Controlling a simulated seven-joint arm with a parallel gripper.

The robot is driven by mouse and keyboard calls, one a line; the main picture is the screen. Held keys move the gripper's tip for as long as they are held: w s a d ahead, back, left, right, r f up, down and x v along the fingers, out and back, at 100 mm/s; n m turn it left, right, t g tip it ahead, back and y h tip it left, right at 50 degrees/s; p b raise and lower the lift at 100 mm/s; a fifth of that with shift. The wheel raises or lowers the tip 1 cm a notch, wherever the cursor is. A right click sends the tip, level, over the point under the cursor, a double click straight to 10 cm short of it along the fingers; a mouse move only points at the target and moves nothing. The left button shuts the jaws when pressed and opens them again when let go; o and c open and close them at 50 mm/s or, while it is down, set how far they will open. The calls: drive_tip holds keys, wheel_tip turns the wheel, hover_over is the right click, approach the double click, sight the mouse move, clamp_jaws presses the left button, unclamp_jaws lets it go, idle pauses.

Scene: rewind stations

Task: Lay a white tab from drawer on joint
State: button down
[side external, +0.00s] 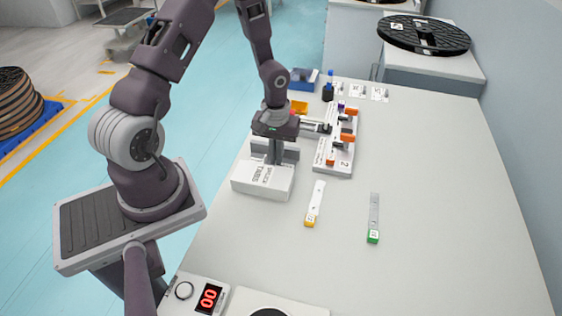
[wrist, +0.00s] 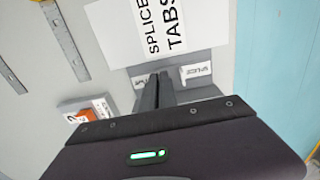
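The white drawer box (side external: 262,180) lettered SPLICE TABS stands left of centre on the table. Its lettered top (wrist: 150,30) also shows in the wrist view. Behind it is a grey recess (wrist: 205,92) with white pieces marked SPLICE (wrist: 196,73), one on each side of my fingers. My gripper (side external: 275,158) points down into this recess. In the wrist view its dark fingers (wrist: 158,92) are close together, with no tab visible between them. Their tips are partly hidden. A white splice board (side external: 345,155) with orange and black parts stands behind; I cannot make out the joint on it.
A yellow-ended strip (side external: 315,203) and a green-ended strip (side external: 374,215) lie on the table, right of the drawer box. The table's right side is clear.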

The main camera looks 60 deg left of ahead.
wheel_tip(320, 180, up, 9)
drive_tip(key=w+r+n, duration=0.1)
drive_tip(key=w+n, duration=1.7)
drive_tip(key=w, duration=0.3)
drive_tip(key=shift+a, duration=0.15)
drive_tip(key=shift+w, duration=0.15)
drive_tip(key=shift+f, duration=2.9)
drive_tip(key=shift+f, duration=1.1)
drive_tip(key=c, duration=1.6)
unclamp_jaws()
